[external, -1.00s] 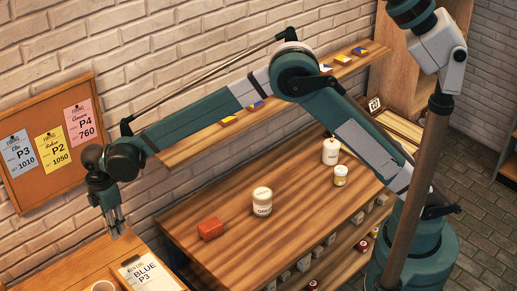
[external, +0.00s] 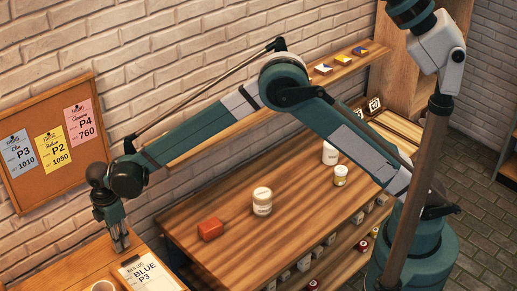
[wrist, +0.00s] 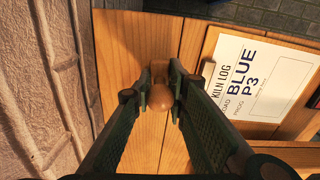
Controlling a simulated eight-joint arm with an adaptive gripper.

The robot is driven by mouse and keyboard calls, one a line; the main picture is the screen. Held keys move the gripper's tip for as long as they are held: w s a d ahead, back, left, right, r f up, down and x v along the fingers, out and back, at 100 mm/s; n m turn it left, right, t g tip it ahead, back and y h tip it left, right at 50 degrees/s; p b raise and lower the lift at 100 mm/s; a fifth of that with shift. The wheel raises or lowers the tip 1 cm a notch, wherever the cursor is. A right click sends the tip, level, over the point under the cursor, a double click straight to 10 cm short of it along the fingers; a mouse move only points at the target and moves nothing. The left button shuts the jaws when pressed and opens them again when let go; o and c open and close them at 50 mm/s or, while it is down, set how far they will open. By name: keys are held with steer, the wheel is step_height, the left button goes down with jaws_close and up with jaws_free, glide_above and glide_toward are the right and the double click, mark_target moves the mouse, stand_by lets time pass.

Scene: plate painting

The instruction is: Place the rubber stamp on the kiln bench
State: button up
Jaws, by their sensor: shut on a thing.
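The rubber stamp (wrist: 160,97) has a round tan wooden knob, which shows between my fingers in the wrist view. My gripper (wrist: 161,75) is shut on it from both sides; the fingers also show at the lower left of the external view (external: 121,243). The kiln bench (external: 72,264) is the wooden top at the lower left; its planks (wrist: 140,35) lie under the stamp in the wrist view. The stamp's underside is hidden, so I cannot tell whether it touches the bench. The stamp is not clear in the external view.
A clipboard with a kiln log reading BLUE P3 (external: 147,272) lies right of my gripper, and a cup (external: 103,286) stands near the front. The brick wall (wrist: 55,80) is close on the left. A workbench (external: 290,225) holds a red block (external: 210,229) and jars.

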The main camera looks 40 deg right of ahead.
steer(key=shift+f, duration=0.85)
steer(key=shift+f, duration=0.2)
steer(key=o, duration=0.9)
steer(key=shift+c, duration=0.2)
steer(key=shift+r, duration=0.2)
step_height(320, 180, up, 12)
